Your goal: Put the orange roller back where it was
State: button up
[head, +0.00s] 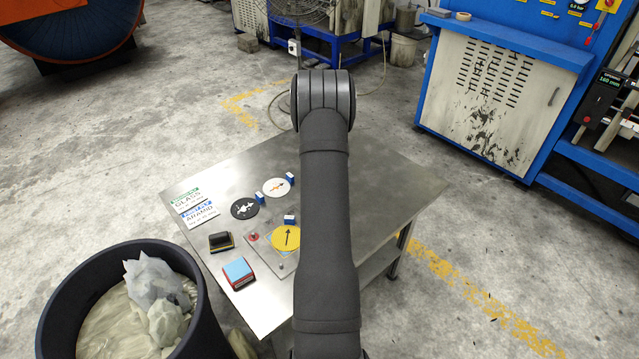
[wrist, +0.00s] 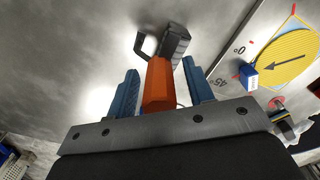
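The orange roller (wrist: 158,88) shows in the wrist view, with an orange handle, a bent dark wire frame and a dark ribbed roller head (wrist: 175,44). My gripper (wrist: 160,85) has its two blue fingers on either side of the orange handle, closed in on it. The roller head points away from my gripper toward the grey metal table (wrist: 70,60). I cannot tell whether it touches the table. In the head view my own arm hides my gripper and the roller.
On the table (head: 395,185) lie a yellow arrow disc (head: 286,238), a white disc (head: 277,187), a black disc (head: 244,208), two label cards (head: 200,210), a black block (head: 221,241) and a blue-red block (head: 238,272). A black bin (head: 205,320) stands at the front left. The table's right side looks clear.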

notch_tip(320, 180, up, 12)
jog(key=shift+r, duration=0.2)
dwell(0.4)
notch_tip(320, 180, down, 12)
jog(key=shift+f, duration=0.1)
notch_tip(320, 180, up, 3)
jog(key=shift+r, duration=0.5)
dwell(0.3)
